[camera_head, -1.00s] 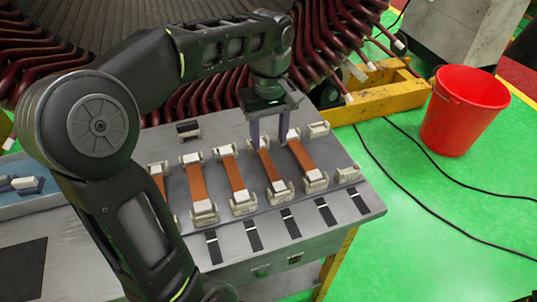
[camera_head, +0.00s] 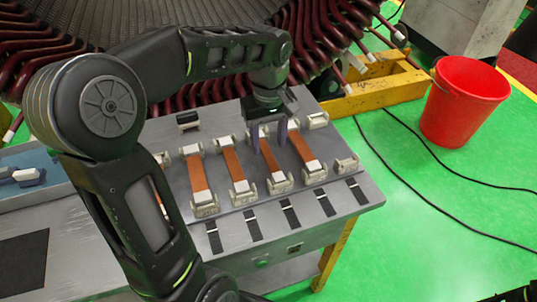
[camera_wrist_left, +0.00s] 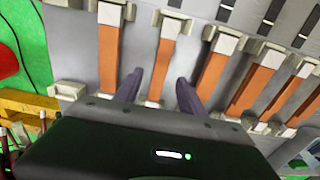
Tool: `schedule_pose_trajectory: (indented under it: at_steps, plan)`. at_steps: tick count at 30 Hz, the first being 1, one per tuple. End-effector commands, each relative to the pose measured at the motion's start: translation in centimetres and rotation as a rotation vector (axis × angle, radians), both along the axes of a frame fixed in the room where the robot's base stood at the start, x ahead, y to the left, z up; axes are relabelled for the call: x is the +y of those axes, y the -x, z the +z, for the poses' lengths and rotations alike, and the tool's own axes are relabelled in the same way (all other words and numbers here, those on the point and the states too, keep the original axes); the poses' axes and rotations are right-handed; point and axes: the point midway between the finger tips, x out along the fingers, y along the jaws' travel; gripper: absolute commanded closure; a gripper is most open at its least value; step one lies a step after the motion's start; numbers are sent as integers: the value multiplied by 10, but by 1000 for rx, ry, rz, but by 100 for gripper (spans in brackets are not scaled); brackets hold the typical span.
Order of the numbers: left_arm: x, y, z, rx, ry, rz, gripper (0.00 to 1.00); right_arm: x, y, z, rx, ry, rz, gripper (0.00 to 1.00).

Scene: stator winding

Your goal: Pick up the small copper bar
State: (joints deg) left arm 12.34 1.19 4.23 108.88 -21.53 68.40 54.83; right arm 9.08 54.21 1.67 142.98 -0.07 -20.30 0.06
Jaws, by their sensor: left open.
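Several copper bars lie side by side on pale end holders on the grey workbench. One copper bar (camera_head: 272,166) is under my left gripper (camera_head: 269,143), which points down with its fingers apart. In the left wrist view, the open fingers of my left gripper (camera_wrist_left: 160,82) stand on either side of a copper bar (camera_wrist_left: 163,62). The bar's near end passes close to the gripper body. I cannot tell how high the fingertips are above it. Neighbouring copper bars (camera_head: 234,166) and (camera_head: 303,150) lie left and right. Another bar at far left is partly hidden by my arm. My right gripper is not in view.
The grey workbench (camera_head: 345,200) has black strips (camera_head: 253,225) along its front. The large stator with dark red coils (camera_head: 325,50) stands behind. A yellow frame (camera_head: 385,90) and a red bucket (camera_head: 465,100) are at right, with cables on the green floor.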

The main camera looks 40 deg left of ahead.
Motion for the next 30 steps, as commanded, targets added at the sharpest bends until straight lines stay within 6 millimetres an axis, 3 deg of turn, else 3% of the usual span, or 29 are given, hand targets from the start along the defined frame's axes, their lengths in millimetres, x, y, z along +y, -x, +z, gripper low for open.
schedule_pose_trajectory:
  at_steps: [8, 26, 30]
  plan:
    - [1, 0, -34, 3, 1, 0, 53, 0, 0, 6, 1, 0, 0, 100]
    - [1, -1, -34, 1, 1, 0, 53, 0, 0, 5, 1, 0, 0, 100]
    - [1, -1, -34, 1, 1, 0, 64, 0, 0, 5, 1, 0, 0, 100]
